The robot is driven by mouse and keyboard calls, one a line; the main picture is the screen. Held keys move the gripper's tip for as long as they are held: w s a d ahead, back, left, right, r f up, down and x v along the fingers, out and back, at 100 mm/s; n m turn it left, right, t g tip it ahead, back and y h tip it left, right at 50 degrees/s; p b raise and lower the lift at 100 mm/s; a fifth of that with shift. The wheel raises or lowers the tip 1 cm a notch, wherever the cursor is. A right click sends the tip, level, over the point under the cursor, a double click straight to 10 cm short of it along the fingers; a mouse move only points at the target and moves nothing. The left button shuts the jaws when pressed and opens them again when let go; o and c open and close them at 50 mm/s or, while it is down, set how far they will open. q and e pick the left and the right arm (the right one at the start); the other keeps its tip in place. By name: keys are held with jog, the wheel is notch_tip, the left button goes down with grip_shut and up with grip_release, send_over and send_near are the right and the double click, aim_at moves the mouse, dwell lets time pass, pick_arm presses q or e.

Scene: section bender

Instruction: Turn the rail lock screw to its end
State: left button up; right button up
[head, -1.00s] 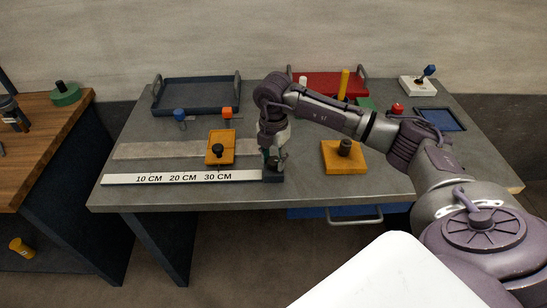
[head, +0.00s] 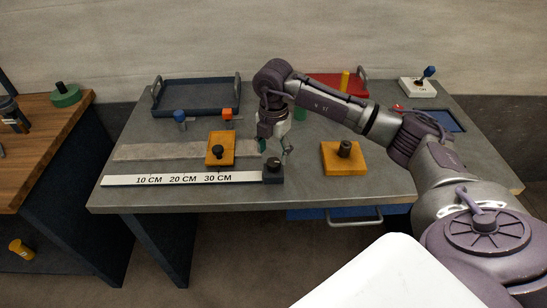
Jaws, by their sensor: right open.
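A dark block (head: 273,176) stands at the right end of the white ruler rail (head: 130,180), with a round black knob (head: 273,163) on top. This knob looks like the rail lock screw, though no label shows it. A second black knob (head: 218,151) sits on the orange plate (head: 222,138) that lies across the grey strip to the left. The knob's turn angle is too small to read. My left gripper is not in view.
An orange block (head: 344,163) with a dark peg stands to the right. A dark tray (head: 196,96), a red tray (head: 338,82) and a blue tray (head: 445,121) lie farther back. A blue knob (head: 180,118) stands behind the grey strip.

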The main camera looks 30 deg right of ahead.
aim_at(273, 161)
notch_tip(273, 161, up, 9)
jog(key=shift+f, duration=0.15)
dwell(0.5)
